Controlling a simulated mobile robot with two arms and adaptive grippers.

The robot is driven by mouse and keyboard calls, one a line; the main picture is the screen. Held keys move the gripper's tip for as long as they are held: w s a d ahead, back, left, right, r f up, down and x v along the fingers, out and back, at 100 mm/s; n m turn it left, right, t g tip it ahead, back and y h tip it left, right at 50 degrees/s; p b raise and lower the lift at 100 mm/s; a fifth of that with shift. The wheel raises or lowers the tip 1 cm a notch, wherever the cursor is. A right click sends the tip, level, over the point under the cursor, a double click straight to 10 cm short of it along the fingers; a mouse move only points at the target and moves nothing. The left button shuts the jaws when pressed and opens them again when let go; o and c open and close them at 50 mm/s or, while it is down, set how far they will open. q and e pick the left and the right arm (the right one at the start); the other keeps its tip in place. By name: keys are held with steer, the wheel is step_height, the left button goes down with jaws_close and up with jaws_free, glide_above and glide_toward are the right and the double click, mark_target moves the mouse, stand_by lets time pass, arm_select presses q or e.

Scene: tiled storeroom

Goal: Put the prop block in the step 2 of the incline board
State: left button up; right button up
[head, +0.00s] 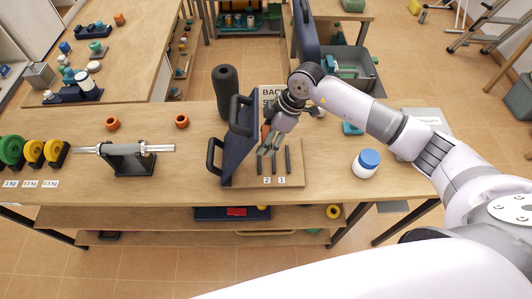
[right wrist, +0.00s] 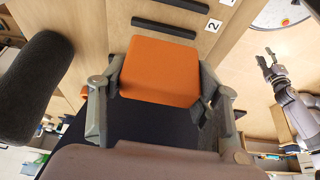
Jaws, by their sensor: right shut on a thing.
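The prop block is orange; in the right wrist view the block (right wrist: 160,70) sits between both fingers of my right gripper (right wrist: 158,95). In the head view my right gripper (head: 268,143) is shut on it, above the wooden base of the incline board and beside its dark blue padded panel (head: 236,152). The base (head: 296,178) carries black slats, with labels 2 (head: 267,181) and 1 (head: 281,180) at its front. In the right wrist view the block appears apart from the nearest slat (right wrist: 163,28). My left gripper (right wrist: 267,60) shows open and empty in the right wrist view.
A dark foam roller (head: 225,90) stands behind the panel. A white jar with a blue lid (head: 366,164) is to the right. A dumbbell bar on a stand (head: 130,158), orange rings and coloured weight plates (head: 33,152) are to the left. The table front between stand and board is clear.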

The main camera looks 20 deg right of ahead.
mark_target(261, 159)
step_height(261, 159, down, 7)
steer(key=shift+p, duration=0.55)
steer(key=shift+f, duration=0.35)
steer(key=shift+f, duration=0.1)
steer(key=o, duration=1.2)
steer(key=b+v, duration=0.2)
steer(key=v, duration=1)
steer(key=shift+b, duration=0.35)
